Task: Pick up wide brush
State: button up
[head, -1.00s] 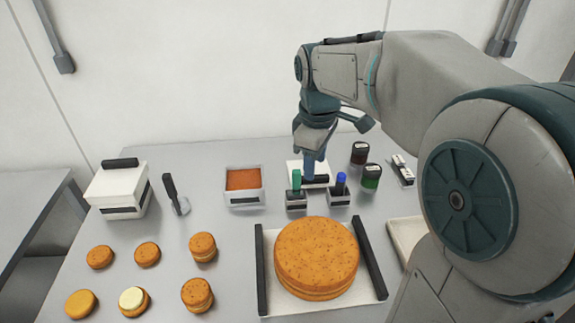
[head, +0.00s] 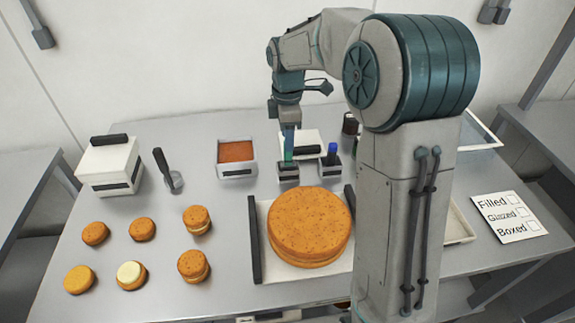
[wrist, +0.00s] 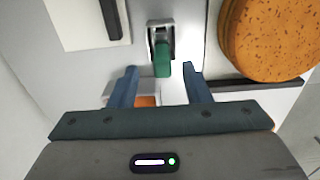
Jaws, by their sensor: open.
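A green-handled tool stands in a small holder (head: 288,175); its handle shows in the wrist view (wrist: 162,60) between my finger tips. A blue-handled tool (head: 332,151) stands in a like holder (head: 331,169) just to the right. Both may be brushes, but their heads are hidden, so I cannot tell which is wide. My gripper (head: 289,150) points down over the green handle and partly hides it in the head view. My gripper is open, with one finger on each side of the handle; contact does not show.
A white lidded box (head: 296,138) is behind the holders. An orange-filled tub (head: 237,158) is to the left. A large round cake (head: 308,222) on a tray (head: 268,277) is in front. A spatula (head: 168,172) and several small cakes stand at left.

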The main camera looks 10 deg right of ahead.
aim_at(288, 164)
notch_tip(288, 164, down, 6)
jog(key=shift+s+r+p, duration=0.15)
jog(key=shift+p, duration=0.3)
grip_shut()
